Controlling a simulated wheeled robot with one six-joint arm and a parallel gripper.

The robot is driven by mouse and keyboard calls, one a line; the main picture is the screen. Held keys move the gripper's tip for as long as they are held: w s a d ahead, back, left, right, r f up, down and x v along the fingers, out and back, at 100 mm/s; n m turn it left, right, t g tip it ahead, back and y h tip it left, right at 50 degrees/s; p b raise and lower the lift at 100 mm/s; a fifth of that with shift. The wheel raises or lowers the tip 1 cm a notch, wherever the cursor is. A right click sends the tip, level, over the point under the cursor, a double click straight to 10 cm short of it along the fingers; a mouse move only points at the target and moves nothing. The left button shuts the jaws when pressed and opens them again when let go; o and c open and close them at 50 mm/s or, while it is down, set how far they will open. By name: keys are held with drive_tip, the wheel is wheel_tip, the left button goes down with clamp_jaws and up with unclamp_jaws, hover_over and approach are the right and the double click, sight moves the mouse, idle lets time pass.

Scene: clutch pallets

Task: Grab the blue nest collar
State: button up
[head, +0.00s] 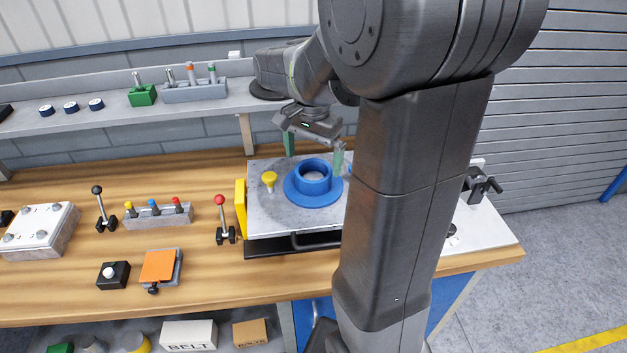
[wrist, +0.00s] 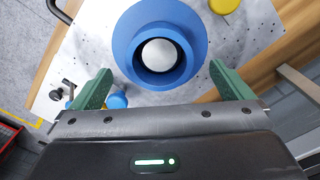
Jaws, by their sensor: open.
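The blue nest collar (head: 312,199), a wide flange with a raised ring, sits on a grey metal plate (head: 262,212) on the bench. A pale round piece shows inside its ring. In the wrist view the collar (wrist: 128,40) is at the top centre, in front of the jaws. My gripper (head: 314,152) is above and behind the collar in the head view. In the wrist view my gripper (wrist: 160,78) is open, its two green fingers wide apart, with nothing between the tips.
A yellow knob (head: 269,178) stands just left of the collar. Small blue pieces (wrist: 117,100) show by the left finger. A red-topped lever (head: 221,203) and yellow block (head: 240,208) stand left of the plate. A shelf (head: 120,118) runs behind.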

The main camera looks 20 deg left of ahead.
sight(313, 178)
wheel_tip(313, 178, down, 5)
drive_tip(key=shift+f+p, duration=0.1)
drive_tip(key=shift+p, duration=0.4)
drive_tip(key=c, duration=1.2)
